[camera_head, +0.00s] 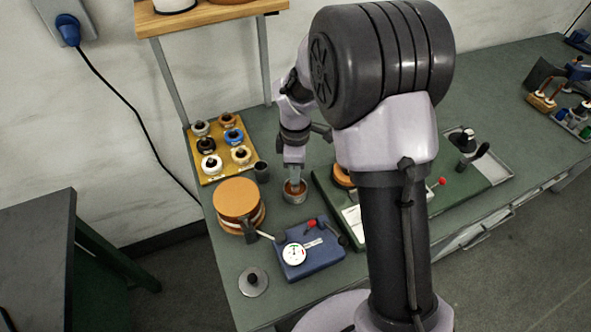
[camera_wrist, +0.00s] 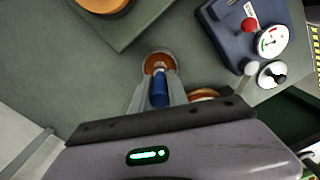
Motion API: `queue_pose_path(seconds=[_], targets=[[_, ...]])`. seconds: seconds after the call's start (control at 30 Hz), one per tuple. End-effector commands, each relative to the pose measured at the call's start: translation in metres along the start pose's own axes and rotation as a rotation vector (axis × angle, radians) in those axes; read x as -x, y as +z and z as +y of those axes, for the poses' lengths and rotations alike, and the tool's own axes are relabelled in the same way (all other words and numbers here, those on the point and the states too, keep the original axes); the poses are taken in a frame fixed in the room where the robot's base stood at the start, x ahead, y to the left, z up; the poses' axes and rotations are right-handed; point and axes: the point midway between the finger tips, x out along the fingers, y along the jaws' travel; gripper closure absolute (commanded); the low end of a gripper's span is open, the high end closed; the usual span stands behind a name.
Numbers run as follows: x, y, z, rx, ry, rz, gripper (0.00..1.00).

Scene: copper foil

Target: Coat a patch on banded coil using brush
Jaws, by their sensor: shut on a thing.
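My gripper (camera_wrist: 158,95) is shut on a brush with a blue handle (camera_wrist: 159,88) in the wrist view. It points down into a small metal cup (camera_wrist: 169,54) with orange-brown contents; the cup also shows in the head view (camera_head: 295,198). The bristles are hidden, so I cannot tell how deep they are. A round copper-coloured coil stack (camera_head: 239,200) stands left of the cup; its edge shows in the wrist view (camera_wrist: 204,94), mostly hidden by my gripper. Another copper-coloured coil (camera_head: 342,177) sits on the green board, partly hidden by my arm. I cannot tell which is the banded coil.
A blue gauge box (camera_head: 316,256) with a dial and red knob stands in front of the cup. A yellow rack (camera_head: 221,148) of spools and a dark small cup (camera_head: 262,171) are behind. The green board (camera_head: 352,229) lies right.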

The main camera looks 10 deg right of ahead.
Motion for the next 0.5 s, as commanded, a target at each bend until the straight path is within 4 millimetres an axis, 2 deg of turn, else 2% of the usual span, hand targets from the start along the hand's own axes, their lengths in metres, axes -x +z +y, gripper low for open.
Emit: queue_pose_path(seconds=[0.27,0.5], targets=[[0.002,0.0,-0.001,0.0,-0.004,-0.001,1.0],[0.03,0.0,-0.001,0.0,-0.002,-0.001,1.0]])
